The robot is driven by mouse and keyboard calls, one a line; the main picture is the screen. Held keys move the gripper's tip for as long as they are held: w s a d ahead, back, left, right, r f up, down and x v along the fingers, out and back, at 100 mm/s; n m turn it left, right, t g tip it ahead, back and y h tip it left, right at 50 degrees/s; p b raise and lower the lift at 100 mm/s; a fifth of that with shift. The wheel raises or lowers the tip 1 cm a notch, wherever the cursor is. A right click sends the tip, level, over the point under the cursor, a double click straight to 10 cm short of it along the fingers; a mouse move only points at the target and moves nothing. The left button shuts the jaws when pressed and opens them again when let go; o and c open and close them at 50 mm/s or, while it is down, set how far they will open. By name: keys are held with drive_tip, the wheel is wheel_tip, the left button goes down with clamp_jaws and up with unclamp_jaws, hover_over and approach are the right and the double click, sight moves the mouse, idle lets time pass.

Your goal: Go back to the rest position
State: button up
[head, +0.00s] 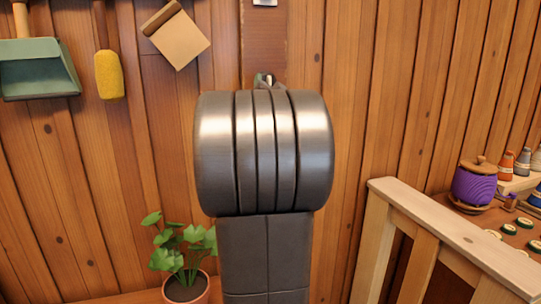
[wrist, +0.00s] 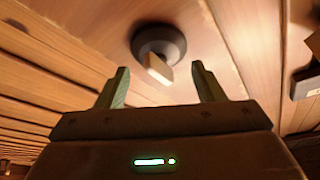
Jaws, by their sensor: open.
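My gripper (wrist: 160,67) shows in the wrist view with its two green fingers spread apart and nothing between them. Beyond the fingertips is a dark round fitting (wrist: 158,38) with a pale block-like end, on a blurred wooden surface. I cannot tell how far it is from the fingers. In the head view my own grey arm links fill the middle and hide most of my gripper.
A wooden plank wall stands ahead, with a green dustpan (head: 38,72) and a yellow brush (head: 109,75) hanging at left. A potted plant (head: 185,262) is below.

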drive_tip(key=shift+d+n+y+p, duration=0.1)
drive_tip(key=shift+n+y+p, duration=0.2)
drive_tip(key=shift+n+y, duration=1.25)
drive_tip(key=shift+d+n+y+p, duration=0.1)
drive_tip(key=shift+n+y+p, duration=0.4)
drive_tip(key=shift+n, duration=1.85)
drive_tip(key=shift+f, duration=0.1)
